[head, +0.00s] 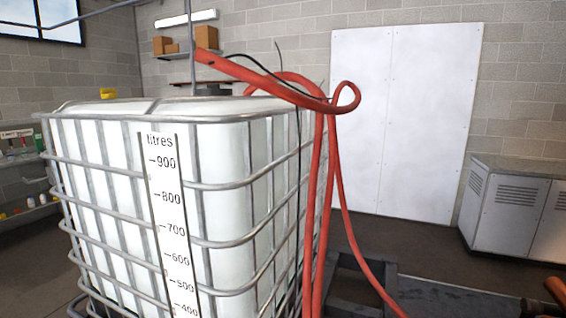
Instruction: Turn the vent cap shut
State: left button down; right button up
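No vent cap can be made out in the head view. A large white tank (225,160) in a metal cage fills the left and middle. A white scale strip (172,225) marked in litres runs down its front. Its top is seen almost edge-on, so most of the top surface is hidden. A small yellow thing (108,93) shows at the tank's far top edge; I cannot tell whether it is on the tank or behind it. Neither of my grippers is in view.
Red hose (318,190) loops over the tank's right top corner and hangs to the floor. A dark frame (357,285) stands at lower right. White cabinets (506,205) stand at right, shelves (30,180) at far left. Open floor lies before the white double door (405,115).

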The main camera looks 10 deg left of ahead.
aim_at(108, 93)
jog(key=k+j+u, duration=0.1)
jog(key=k+j, duration=0.2)
jog(key=k+j+u, duration=0.1)
jog(key=k+j, duration=0.2)
jog(key=j, duration=0.2)
jog(key=k+j, duration=0.3)
jog(key=j, duration=0.15)
jog(key=i+j+u, duration=0.1)
jog(key=j, duration=0.3)
jog(key=j+u, duration=0.1)
jog(key=j, duration=0.3)
jog(key=i+j, duration=0.2)
jog(key=j, duration=0.2)
jog(key=i+j+u, duration=0.15)
jog(key=j, duration=0.25)
jog(key=k, duration=0.05)
